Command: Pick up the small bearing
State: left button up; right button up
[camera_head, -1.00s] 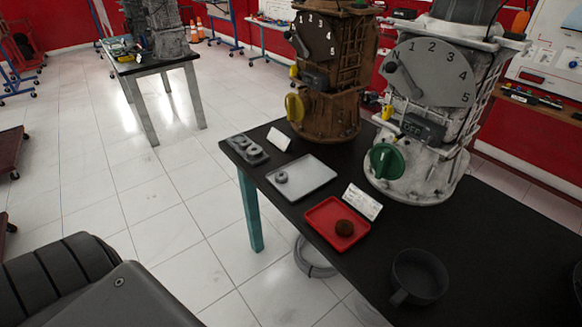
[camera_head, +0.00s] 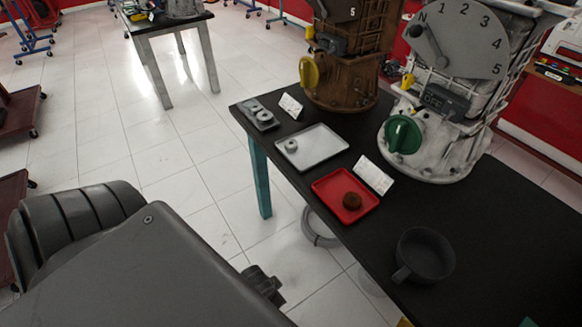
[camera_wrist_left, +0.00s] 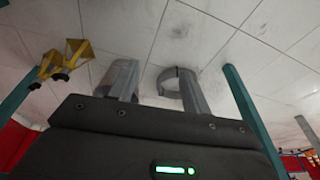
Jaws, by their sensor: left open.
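A small grey ring-shaped bearing (camera_head: 291,146) lies on the pale grey tray (camera_head: 322,158) on the black table. Larger grey rings (camera_head: 261,115) sit in a dark holder beside that tray. My left gripper (camera_wrist_left: 158,84) shows in the left wrist view with its two fingers apart. No bearing is seen between them. In the head view, my left arm fills the lower left, short of the table, and its fingers are not clearly seen. My right gripper is not in view.
A red tray (camera_head: 325,184) holds a brown round part (camera_head: 352,201). Brown and white engine trainers (camera_head: 440,125) stand behind the trays. White cards (camera_head: 373,175) stand between. A teal table leg (camera_head: 260,180) and a coil (camera_head: 318,228) are below.

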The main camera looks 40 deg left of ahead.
pick_arm(q)
notch_tip(320, 180, up, 9)
jog(key=w+a+t, duration=0.1)
jog(key=w+a, duration=0.1)
jog(key=n+t+y, duration=0.2)
jog(key=n+t, duration=0.1)
jog(key=t, duration=0.7)
send_near(290, 144)
jog(key=x, duration=0.3)
jog(key=shift+w+a, duration=0.2)
jog(key=shift+w, duration=0.1)
jog(key=shift+x, duration=2.8)
jog(key=shift+s+d+f, duration=0.1)
jog(key=c, duration=0.7)
jog(key=shift+c, duration=0.2)
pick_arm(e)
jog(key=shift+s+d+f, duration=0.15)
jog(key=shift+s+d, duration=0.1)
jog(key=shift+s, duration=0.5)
